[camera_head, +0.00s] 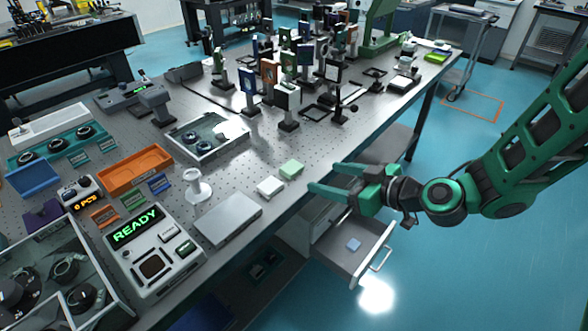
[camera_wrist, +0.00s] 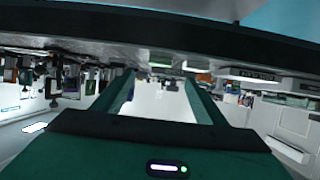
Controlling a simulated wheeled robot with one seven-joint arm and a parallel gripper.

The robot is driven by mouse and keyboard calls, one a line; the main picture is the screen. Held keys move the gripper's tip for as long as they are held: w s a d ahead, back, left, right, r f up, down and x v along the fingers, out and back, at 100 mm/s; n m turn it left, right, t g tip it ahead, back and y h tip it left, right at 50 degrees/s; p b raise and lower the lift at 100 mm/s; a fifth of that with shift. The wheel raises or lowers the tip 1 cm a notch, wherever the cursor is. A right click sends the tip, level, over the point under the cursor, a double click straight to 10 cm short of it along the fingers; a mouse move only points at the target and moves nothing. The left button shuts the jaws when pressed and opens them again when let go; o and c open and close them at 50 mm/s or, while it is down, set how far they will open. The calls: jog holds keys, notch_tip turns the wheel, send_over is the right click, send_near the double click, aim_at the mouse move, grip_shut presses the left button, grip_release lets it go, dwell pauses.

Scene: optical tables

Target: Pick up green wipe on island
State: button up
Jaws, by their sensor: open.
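The green wipe (camera_head: 291,169) is a small pale green pad lying flat near the right edge of the island table (camera_head: 330,136) in the head view. A white pad (camera_head: 270,186) lies just to its left and nearer. My gripper (camera_head: 324,178) is open and empty, a short way right of the green wipe, its fingers pointing left towards the table. The fingers also frame the middle of the wrist view (camera_wrist: 160,98), where I cannot clearly make out the wipe.
A flat grey box (camera_head: 228,220) and a white pedestal (camera_head: 197,187) stand left of the pads. Several optic mounts (camera_head: 288,105) crowd the table's back. An open drawer (camera_head: 340,262) holding a blue pad (camera_head: 353,244) sticks out below my gripper. Blue floor lies free to the right.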

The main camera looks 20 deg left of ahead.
aim_at(298, 170)
jog(key=x, duration=1)
jog(key=shift+w+a+r, duration=0.1)
jog(key=c, duration=1.1)
